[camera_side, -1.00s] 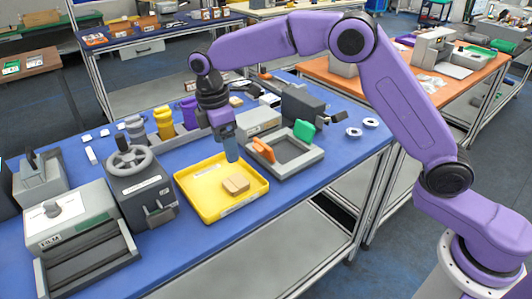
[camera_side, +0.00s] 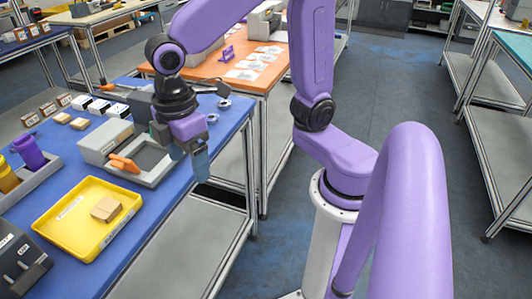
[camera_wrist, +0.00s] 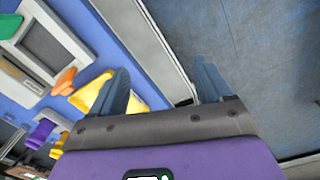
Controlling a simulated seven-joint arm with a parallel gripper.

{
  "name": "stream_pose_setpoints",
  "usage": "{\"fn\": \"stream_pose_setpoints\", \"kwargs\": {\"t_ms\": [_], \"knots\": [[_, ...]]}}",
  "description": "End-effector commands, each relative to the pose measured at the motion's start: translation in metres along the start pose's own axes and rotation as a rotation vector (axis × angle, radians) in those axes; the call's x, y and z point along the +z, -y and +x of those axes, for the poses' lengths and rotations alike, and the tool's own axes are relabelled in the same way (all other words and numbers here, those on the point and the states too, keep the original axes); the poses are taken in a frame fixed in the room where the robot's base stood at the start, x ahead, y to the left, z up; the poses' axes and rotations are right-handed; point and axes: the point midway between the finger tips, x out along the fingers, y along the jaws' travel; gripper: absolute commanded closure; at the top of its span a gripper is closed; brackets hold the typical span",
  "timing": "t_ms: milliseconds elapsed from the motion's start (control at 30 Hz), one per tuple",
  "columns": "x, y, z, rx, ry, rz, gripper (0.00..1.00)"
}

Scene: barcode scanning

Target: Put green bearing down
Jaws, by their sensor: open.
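The green bearing (camera_wrist: 10,25) shows in the wrist view at the upper left, cut by the picture edge, at the far side of a grey square frame (camera_wrist: 20,62). In the wrist view the space between my fingers (camera_wrist: 161,85) shows the table edge and the floor.
An orange part (camera_side: 124,163) rests on the frame's left side. A yellow tray (camera_side: 85,245) with a tan box (camera_side: 106,209) stands in front. A grey box (camera_side: 103,140) stands beside the frame.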

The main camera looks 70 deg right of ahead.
Motion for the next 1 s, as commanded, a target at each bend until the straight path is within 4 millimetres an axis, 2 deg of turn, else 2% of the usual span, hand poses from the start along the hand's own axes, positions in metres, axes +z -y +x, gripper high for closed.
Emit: {"fn": "stream_pose_setpoints", "kwargs": {"t_ms": [33, 200, 300, 400, 567, 1000], "knots": [[0.021, 0.014, 0.001, -0.002, -0.009, 0.012, 0.21], [0.08, 0.053, 0.011, -0.012, -0.031, 0.058, 0.21], [0.107, 0.068, 0.018, -0.018, -0.038, 0.078, 0.21], [0.125, 0.078, 0.024, -0.021, -0.043, 0.093, 0.21], [0.135, 0.084, 0.028, -0.024, -0.045, 0.101, 0.21], [0.135, 0.084, 0.028, -0.024, -0.044, 0.1, 0.21]]}}
